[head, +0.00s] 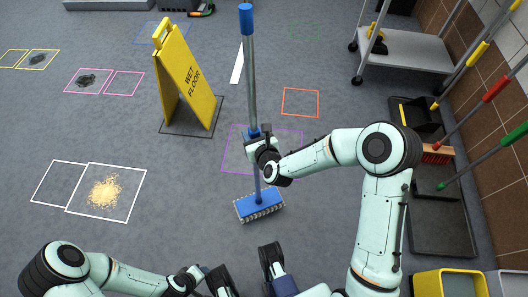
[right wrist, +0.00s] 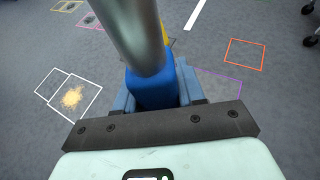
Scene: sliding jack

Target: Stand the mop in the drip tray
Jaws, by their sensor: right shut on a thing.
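The mop has a grey pole with a blue top cap and a blue flat head (head: 259,205) with a grey fringe. It is close to upright, head down, near the purple floor outline; I cannot tell whether the head touches the floor. My right gripper (head: 260,141) is shut on the pole at a blue collar. In the right wrist view the pole (right wrist: 138,35) rises between the jaws. The dark drip tray (head: 440,232) appears to be the one along the right wall, apart from the mop. My left gripper (head: 198,271) is low in the head view, its jaws unclear.
A yellow wet-floor sign (head: 186,80) stands left of the mop. A grey cart (head: 405,50) is at the back right. Red (head: 436,154) and green-handled tools lean along the right wall. A yellow bin (head: 450,283) is at the bottom right. Yellowish debris (head: 104,193) lies left.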

